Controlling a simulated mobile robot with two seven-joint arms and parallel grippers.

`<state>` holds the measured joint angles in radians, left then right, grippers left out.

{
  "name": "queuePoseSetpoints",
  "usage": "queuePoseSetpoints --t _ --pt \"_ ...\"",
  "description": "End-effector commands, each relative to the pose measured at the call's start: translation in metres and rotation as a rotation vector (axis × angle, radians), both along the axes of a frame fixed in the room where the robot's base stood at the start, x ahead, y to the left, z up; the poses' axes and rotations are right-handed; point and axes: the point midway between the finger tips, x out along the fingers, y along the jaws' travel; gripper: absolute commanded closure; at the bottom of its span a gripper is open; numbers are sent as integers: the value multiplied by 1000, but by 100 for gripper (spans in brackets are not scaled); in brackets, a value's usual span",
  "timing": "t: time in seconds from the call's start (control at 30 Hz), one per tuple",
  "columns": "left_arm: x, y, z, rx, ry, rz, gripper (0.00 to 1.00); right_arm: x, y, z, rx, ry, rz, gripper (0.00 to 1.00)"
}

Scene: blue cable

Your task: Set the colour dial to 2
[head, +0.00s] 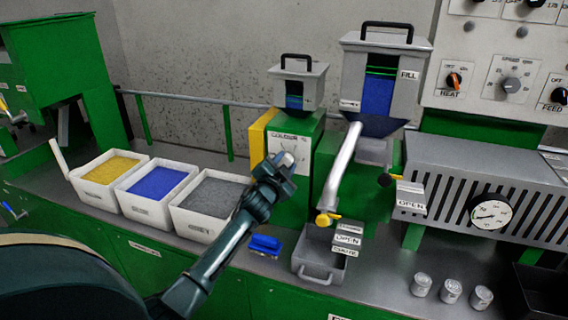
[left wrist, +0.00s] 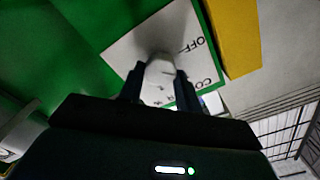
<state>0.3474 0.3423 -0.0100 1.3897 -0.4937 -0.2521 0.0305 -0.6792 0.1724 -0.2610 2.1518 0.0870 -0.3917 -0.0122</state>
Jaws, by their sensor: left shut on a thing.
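The colour dial is a pale knob (head: 287,159) on a white plate (head: 300,146) marked COLOUR %, on the front of the green and yellow machine. My left gripper (head: 278,168) is at the plate and shut on the knob. In the left wrist view the two dark fingers of the gripper (left wrist: 158,88) stand on either side of the knob (left wrist: 159,80). The plate (left wrist: 130,45) shows OFF there; the fingers and knob hide the other marks, and I cannot read the setting. My right gripper is not in view.
White bins of yellow (head: 110,188), blue (head: 140,205) and grey (head: 190,220) pellets stand left of the arm. A blue brush (head: 265,244) and a grey drawer (head: 318,268) lie below the gripper. A metal pipe (head: 343,170) is close on the right.

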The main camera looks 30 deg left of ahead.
Motion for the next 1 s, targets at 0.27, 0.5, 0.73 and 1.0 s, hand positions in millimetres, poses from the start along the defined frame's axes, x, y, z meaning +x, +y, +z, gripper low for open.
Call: queuePoseSetpoints --t 0.27,0.5,0.73,1.0 --pt "0 -1 -1 258 63 -1 89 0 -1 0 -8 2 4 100" --pt "0 -1 -1 481 115 -2 89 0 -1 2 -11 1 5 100" --pt "0 -1 -2 694 166 -1 89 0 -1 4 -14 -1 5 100" --pt "0 -1 -3 937 225 -1 89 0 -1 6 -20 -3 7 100"
